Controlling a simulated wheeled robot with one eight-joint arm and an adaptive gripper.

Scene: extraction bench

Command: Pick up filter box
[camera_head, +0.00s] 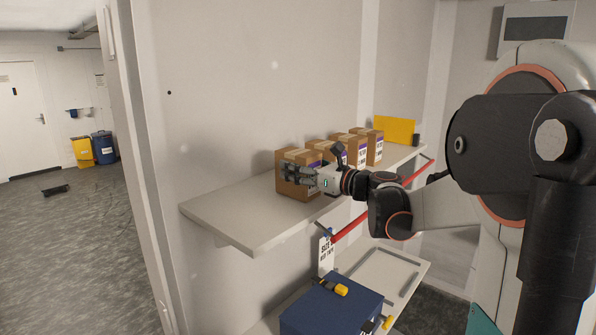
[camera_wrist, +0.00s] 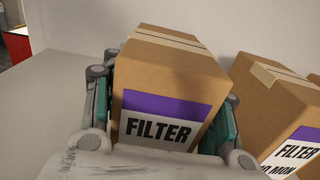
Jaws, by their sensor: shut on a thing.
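A brown cardboard filter box (camera_wrist: 165,82) with a purple and white label reading FILTER fills the middle of the wrist view. It is the leftmost box (camera_head: 288,188) in the row on the shelf in the head view. My gripper (camera_wrist: 167,125) is shut on this box, with teal finger pads against its left and right sides. In the head view my gripper (camera_head: 303,176) covers part of the box. The box is on or very close to the shelf; I cannot tell whether it is lifted.
More brown boxes (camera_head: 358,149) stand to the right on the shelf (camera_head: 235,212); one (camera_wrist: 275,105) is close beside the held box. The shelf is bare at the left. A yellow panel (camera_head: 395,130) stands behind. A blue case (camera_head: 330,308) and a tray (camera_head: 385,268) are below.

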